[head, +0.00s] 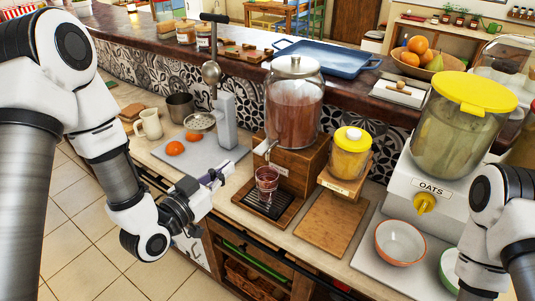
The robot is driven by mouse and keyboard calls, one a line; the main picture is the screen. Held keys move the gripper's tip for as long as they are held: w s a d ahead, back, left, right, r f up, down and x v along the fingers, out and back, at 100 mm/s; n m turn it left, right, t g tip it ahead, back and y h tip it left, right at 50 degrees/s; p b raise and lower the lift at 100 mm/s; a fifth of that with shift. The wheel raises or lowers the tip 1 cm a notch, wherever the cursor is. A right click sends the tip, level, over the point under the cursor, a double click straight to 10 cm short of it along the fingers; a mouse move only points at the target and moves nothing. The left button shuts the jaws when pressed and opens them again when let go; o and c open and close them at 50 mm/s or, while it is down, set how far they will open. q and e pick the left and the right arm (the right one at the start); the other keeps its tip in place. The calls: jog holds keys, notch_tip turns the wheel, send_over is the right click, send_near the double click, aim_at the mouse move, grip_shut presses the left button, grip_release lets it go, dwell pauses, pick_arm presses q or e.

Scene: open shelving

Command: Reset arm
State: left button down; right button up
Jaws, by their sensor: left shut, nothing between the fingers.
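My left arm comes in from the left and bends at a low joint. My right arm shows at the right edge, in front of the oats dispenser (429,180). Its gripper is out of the picture.
A drink dispenser (294,108) stands behind the glass. A citrus press (224,115) with two orange pieces (175,148) is at the left, near a cream mug (151,124). A wooden board (335,224) is bare.

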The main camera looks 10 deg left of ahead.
pick_arm(q)
jog(key=s+d+f+g+y+b, duration=0.1)
jog(key=s+f+g, duration=0.35)
jog(key=f, duration=0.85)
jog(key=s+f+g+y+b, duration=0.1)
jog(key=s+f+g, duration=0.3)
jog(key=f, duration=0.8)
jog(key=s+a+f+n+g+y, duration=0.2)
jog(key=s+f+g, duration=0.2)
jog(key=s, duration=0.4)
jog(key=s+a+f+n+g+y, duration=0.2)
jog(key=s+f+g, duration=0.2)
jog(key=s, duration=0.5)
notch_tip(320, 180, down, 3)
jog(key=shift+s+a+r, duration=0.1)
jog(key=shift+s+a, duration=0.15)
jog(key=shift+s, duration=0.05)
